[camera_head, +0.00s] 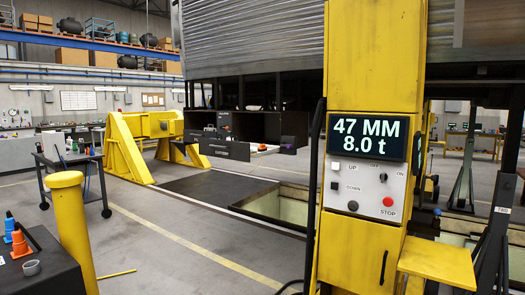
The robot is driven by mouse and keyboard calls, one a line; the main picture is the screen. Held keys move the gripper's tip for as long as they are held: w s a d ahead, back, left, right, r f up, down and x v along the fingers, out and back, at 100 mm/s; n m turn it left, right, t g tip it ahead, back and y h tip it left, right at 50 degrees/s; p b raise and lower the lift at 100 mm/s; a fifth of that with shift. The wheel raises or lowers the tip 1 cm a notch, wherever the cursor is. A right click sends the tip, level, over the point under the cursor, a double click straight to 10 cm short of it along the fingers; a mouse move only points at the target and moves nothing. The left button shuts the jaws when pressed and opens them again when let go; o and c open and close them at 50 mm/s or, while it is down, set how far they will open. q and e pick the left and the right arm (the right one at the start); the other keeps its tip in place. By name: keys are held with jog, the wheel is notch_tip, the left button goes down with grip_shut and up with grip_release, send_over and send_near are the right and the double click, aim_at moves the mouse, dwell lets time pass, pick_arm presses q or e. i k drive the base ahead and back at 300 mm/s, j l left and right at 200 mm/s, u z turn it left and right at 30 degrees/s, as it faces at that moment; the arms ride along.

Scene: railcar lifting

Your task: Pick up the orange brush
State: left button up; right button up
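I cannot make out a clear orange brush. A small orange-red item (262,147) sits in or on an open dark drawer (225,150) of the box under the railcar (255,40); it is too small to tell what it is. An orange cone-shaped item (20,244) stands on the dark table (50,268) at the lower left. Neither of my grippers is in view.
A yellow lifting column (375,60) with a display (367,138) reading 47 MM and 8.0 t stands close in front. A yellow post (72,235) is at left. An open floor pit (285,205) lies beyond a clear floor strip. A dark cart (75,180) stands farther left.

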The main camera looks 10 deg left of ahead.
aim_at(262, 148)
jog(key=i+j+u, duration=0.4)
jog(key=i, duration=0.2)
jog(key=i+u, duration=0.35)
jog(key=i, duration=0.25)
